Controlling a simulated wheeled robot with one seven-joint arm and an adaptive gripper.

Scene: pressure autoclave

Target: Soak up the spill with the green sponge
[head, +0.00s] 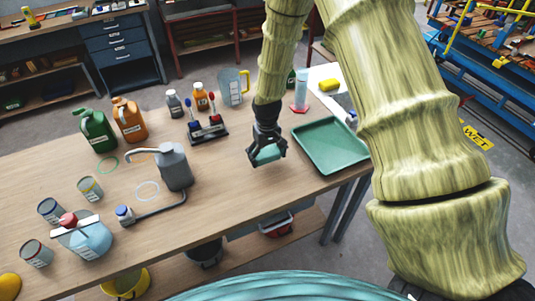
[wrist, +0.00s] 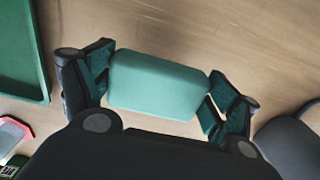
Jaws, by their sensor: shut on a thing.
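My gripper (head: 267,156) is shut on the green sponge (head: 265,154), a pale teal block, just left of the green tray. The wrist view shows the sponge (wrist: 157,86) held between both fingers (wrist: 158,88), with bare wood around it. I cannot tell whether it touches the table. I cannot make out a clear spill; a thin green ring (head: 107,157) and a pale ring (head: 147,182) lie on the table to the left, and I cannot tell what they are.
An empty-looking green tray (head: 330,171) lies to the right, with a yellow block (head: 329,85) behind it. A grey jug (head: 174,167) stands left of my gripper. Several bottles and cans crowd the table's left side. Bare wood (head: 225,185) lies between jug and gripper.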

